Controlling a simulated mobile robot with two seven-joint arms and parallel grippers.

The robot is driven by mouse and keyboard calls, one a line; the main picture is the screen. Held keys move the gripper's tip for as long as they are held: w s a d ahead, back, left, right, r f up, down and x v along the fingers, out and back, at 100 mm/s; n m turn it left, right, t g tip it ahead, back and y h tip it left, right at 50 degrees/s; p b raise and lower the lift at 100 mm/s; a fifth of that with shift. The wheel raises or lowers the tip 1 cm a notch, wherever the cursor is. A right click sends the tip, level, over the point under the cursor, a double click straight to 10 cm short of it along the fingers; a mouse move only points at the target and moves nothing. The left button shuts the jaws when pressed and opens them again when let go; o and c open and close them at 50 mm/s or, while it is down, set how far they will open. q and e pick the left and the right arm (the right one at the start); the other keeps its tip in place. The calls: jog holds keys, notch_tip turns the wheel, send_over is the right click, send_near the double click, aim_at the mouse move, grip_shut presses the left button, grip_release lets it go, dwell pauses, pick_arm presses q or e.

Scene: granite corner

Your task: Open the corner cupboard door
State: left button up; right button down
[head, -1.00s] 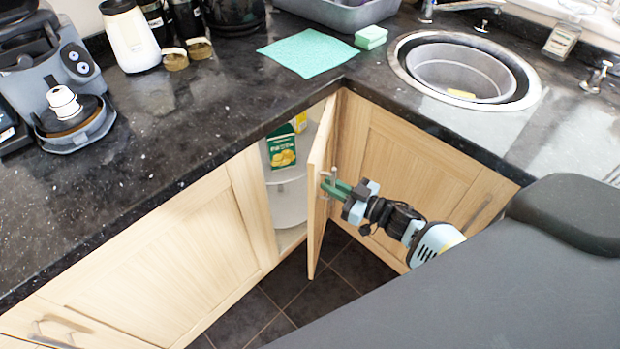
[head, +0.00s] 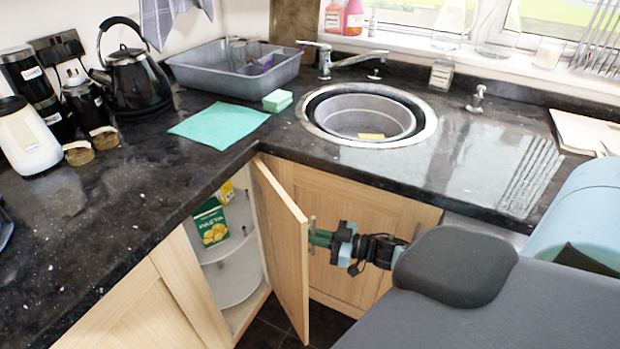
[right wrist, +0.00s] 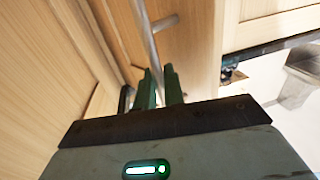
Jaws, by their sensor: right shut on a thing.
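The corner cupboard door (head: 279,230) is light wood and stands part open, showing curved white shelves (head: 237,283) inside. My right gripper (head: 318,237) comes in from the right and is shut on the door's metal bar handle (head: 312,222). In the right wrist view, the green fingers (right wrist: 160,88) are around the handle bar (right wrist: 148,38), close to the wood. My left gripper is not in view.
A green pasta box (head: 212,225) stands on the upper shelf inside. The dark worktop (head: 110,205) overhangs the cupboards. A neighbouring cupboard front (head: 372,225) lies behind my right gripper. Dark floor tiles (head: 325,325) show below the door.

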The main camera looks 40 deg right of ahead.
aim_at(313, 226)
jog(key=shift+w, duration=0.1)
jog(key=c, duration=1.7)
grip_release()
jog(key=shift+r, duration=0.2)
notch_tip(313, 226, up, 4)
jog(key=shift+a+f+p, duration=0.15)
jog(key=shift+f+p, duration=0.1)
jog(key=shift+p, duration=0.15)
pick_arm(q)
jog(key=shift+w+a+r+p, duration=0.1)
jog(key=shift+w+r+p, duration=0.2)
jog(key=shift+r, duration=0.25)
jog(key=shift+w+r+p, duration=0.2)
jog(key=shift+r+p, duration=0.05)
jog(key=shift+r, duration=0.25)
pick_arm(e)
jog(key=s+a, duration=0.3)
jog(key=s, duration=0.1)
jog(key=s+a, duration=0.3)
jog(key=s, duration=0.1)
jog(key=s+a+r, duration=0.1)
jog(key=s+a, duration=0.2)
jog(key=s, duration=0.1)
jog(key=shift+s+a, duration=0.2)
jog(key=shift+s, duration=0.1)
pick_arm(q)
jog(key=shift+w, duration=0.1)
